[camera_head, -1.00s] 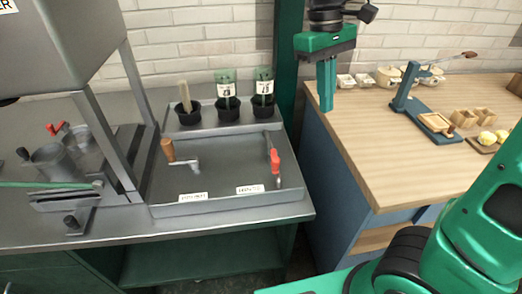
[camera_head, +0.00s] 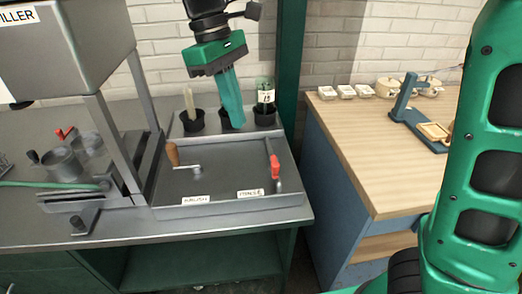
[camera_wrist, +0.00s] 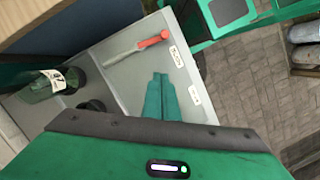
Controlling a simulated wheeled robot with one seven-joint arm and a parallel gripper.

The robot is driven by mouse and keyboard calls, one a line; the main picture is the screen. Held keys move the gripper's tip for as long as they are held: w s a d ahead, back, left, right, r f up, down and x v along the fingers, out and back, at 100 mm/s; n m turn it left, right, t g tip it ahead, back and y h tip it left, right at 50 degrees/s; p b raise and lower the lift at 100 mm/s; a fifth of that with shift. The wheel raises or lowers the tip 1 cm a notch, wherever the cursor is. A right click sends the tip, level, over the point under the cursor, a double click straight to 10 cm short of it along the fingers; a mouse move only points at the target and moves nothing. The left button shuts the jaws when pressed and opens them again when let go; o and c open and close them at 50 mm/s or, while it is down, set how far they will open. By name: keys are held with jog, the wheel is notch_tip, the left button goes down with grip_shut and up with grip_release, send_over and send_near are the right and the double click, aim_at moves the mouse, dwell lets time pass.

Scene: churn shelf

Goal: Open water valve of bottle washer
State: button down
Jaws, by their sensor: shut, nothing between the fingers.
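The bottle washer is a grey metal tray (camera_head: 228,202) on the steel counter, with a brush label and a rinse label on its front edge. The water valve is a lever with a red handle (camera_head: 275,167) at the tray's right side, above the rinse label. It also shows in the wrist view as a grey lever with a red end (camera_wrist: 150,42). My gripper (camera_head: 232,122) is shut and empty, pointing down above the back of the tray, in front of a black cup. In the wrist view its green fingers (camera_wrist: 161,82) are apart from the valve.
A wooden-handled crank (camera_head: 172,155) stands at the tray's left. Black cups (camera_head: 192,122) line the back, one with a labelled bottle (camera_head: 265,93). A filler machine (camera_head: 70,45) is at left. A wooden table (camera_head: 370,150) is at right, past a green post (camera_head: 290,60).

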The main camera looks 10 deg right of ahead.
jog(key=x, duration=0.8)
jog(key=shift+s+d+f, duration=0.25)
jog(key=shift+d+f, duration=0.05)
jog(key=shift+s+d, duration=0.7)
jog(key=shift+d, duration=0.15)
jog(key=shift+s+d, duration=0.35)
jog(key=shift+d, duration=0.2)
